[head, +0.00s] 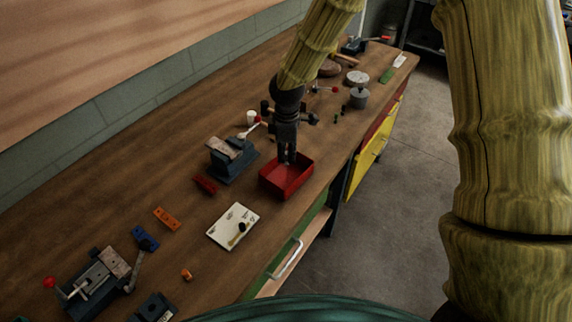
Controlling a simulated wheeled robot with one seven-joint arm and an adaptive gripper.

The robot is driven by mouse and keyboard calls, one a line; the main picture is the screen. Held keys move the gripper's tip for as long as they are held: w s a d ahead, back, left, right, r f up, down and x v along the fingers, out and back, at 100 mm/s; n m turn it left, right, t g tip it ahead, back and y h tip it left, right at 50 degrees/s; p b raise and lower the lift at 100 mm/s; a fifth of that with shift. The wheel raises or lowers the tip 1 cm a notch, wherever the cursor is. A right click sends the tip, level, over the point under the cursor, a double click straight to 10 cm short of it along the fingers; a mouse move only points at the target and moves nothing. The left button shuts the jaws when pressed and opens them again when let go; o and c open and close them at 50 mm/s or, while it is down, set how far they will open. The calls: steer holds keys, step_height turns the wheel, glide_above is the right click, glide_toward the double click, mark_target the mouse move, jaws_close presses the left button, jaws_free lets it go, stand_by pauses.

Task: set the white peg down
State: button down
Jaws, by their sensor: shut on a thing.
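My gripper (287,157) points down over the red open box (300,187) on the wooden bench. Its dark fingers are close together and shut on the white peg. The peg is too small and too hidden between the fingers to make out its shape or tilt. The fingertips are at the box's far side, in front of its inside. I cannot tell whether they or the peg touch the box floor.
A blue vise (232,160) stands left of the box, with a small red block (205,184) nearby. A white board (233,226) lies in front. A white cup (252,117) and a grey pot (359,97) stand behind. Bare bench (190,245) lies left of the board.

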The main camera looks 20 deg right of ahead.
mark_target(287, 164)
steer(key=shift+w+f, duration=0.15)
steer(key=shift+f, duration=0.7)
steer(key=shift+s+f+p, duration=0.2)
steer(key=shift+f+p, duration=0.1)
steer(key=shift+f, duration=0.15)
steer(key=shift+f+p, duration=0.55)
steer(key=shift+f, duration=1.25)
steer(key=shift+f, duration=0.2)
steer(key=c, duration=1.5)
jaws_free()
steer(key=shift+c, duration=0.2)
steer(key=shift+r, duration=0.1)
steer(key=shift+r+b, duration=1.5)
steer(key=shift+r, duration=4.6)
